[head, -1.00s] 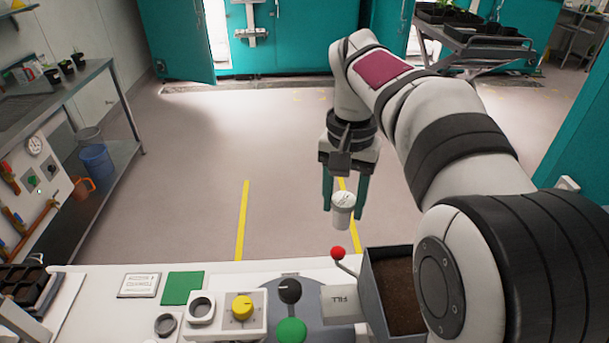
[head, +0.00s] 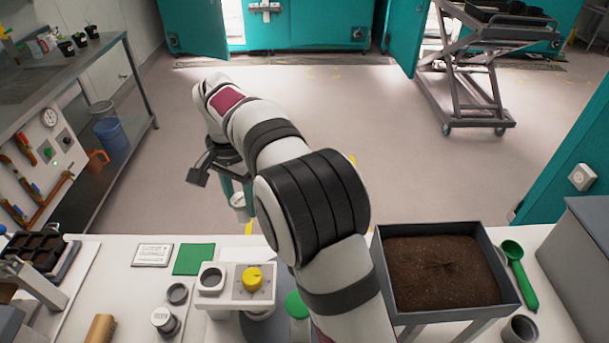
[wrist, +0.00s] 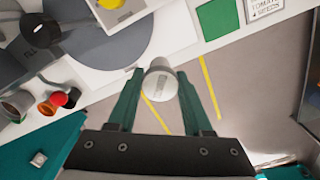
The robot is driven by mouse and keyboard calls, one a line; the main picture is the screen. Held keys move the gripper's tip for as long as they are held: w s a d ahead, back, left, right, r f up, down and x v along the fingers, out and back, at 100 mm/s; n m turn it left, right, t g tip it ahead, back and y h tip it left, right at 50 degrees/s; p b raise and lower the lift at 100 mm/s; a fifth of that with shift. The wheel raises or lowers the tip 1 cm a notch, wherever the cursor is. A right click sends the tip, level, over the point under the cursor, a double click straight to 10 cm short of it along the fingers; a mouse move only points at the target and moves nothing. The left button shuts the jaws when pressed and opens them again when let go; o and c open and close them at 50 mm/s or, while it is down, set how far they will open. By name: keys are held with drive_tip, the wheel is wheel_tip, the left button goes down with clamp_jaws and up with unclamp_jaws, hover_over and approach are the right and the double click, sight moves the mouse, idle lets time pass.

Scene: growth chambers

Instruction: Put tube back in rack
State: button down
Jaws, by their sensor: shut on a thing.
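The tube (head: 238,201) is a pale cylinder with a whitish cap. My gripper (wrist: 160,80) is shut on it, with a green finger on either side. In the head view the tube hangs roughly upright in the air beyond the bench's far edge, partly hidden by my arm. In the wrist view the tube (wrist: 160,84) shows its labelled end between the fingertips. I cannot clearly make out a tube rack. A white block with an empty round hole (head: 211,279) stands on the bench, joined to a panel with a yellow knob (head: 252,278).
A dark ring-shaped cup (head: 177,293) and a capped container (head: 165,321) stand left of the block. A green square (head: 194,259) and a label card (head: 152,255) lie behind. A soil bin (head: 445,270) and green scoop (head: 520,272) are right. A dark cell tray (head: 40,252) is left.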

drive_tip(key=s+a+f+m, duration=0.2)
drive_tip(key=s+a+f, duration=0.25)
drive_tip(key=a, duration=0.45)
drive_tip(key=s+a+f+m, duration=0.2)
drive_tip(key=s+a+f, duration=0.25)
drive_tip(key=a, duration=0.35)
drive_tip(key=shift+w+a+f, duration=0.1)
drive_tip(key=shift+f, duration=1.5)
drive_tip(key=shift+w+a+f, duration=0.1)
drive_tip(key=shift+f, duration=1.45)
drive_tip(key=shift+f, duration=0.9)
drive_tip(key=shift+c, duration=1.2)
unclamp_jaws()
wheel_tip(320, 180, up, 8)
drive_tip(key=shift+r, duration=0.25)
